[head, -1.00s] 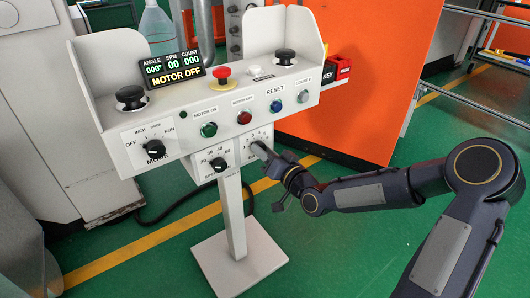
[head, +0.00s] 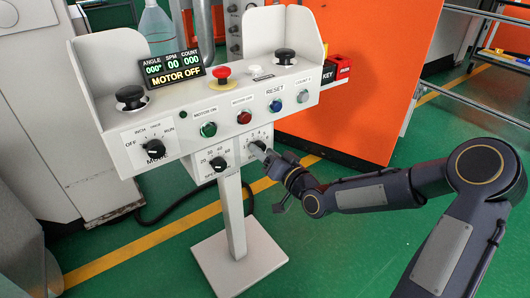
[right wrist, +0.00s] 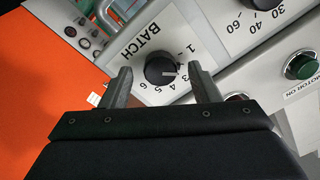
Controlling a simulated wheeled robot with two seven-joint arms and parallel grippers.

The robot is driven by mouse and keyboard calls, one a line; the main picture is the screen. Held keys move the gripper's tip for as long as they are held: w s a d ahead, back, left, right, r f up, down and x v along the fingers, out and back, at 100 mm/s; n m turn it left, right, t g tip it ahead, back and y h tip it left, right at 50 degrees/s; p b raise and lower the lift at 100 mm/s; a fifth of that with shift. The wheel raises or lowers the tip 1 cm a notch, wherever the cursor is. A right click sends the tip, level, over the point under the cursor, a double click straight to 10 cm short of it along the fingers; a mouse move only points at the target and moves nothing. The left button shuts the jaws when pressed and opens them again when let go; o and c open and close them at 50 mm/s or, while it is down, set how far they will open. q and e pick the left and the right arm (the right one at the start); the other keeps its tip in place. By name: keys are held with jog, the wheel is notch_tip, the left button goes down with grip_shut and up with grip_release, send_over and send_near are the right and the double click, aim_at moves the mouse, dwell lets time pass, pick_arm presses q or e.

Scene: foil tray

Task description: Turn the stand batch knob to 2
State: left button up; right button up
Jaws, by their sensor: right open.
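The BATCH knob (right wrist: 160,70) is a round black knob on a white panel with a number dial, on the stand under the console. In the right wrist view its white pointer mark points right, toward numbers partly covered by one finger; I cannot tell which number it meets. My right gripper (right wrist: 161,82) is open, with one finger on each side of the knob; contact is not clear. In the head view my right gripper (head: 264,152) is at the dial and covers much of the knob. My left gripper is not in view.
The console (head: 225,115) above carries buttons, a MODE knob (head: 155,147) and a display reading MOTOR OFF (head: 177,76). A second black knob (head: 218,163) sits left of the BATCH dial. The stand post (head: 232,215) is below. An orange cabinet (head: 380,70) stands behind.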

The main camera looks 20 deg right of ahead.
jog(key=p+v, duration=0.1)
jog(key=v, duration=0.6)
jog(key=shift+s+p, duration=0.2)
jog(key=shift+p, duration=0.15)
jog(key=s+d+n+g+h, duration=0.1)
jog(key=s+g+h, duration=0.2)
jog(key=s+g, duration=1.6)
jog(key=s+r+t+p, duration=0.2)
jog(key=s+r+p, duration=0.1)
jog(key=r+p, duration=0.8)
jog(key=s+r+t+p, duration=0.2)
jog(key=r+t+p, duration=0.1)
jog(key=r+p, duration=0.8)
jog(key=s+r+t+p, duration=0.2)
jog(key=s+r+p, duration=0.1)
jog(key=r+p, duration=0.9)
jog(key=shift+s+t, duration=0.3)
jog(key=shift+t, duration=0.1)
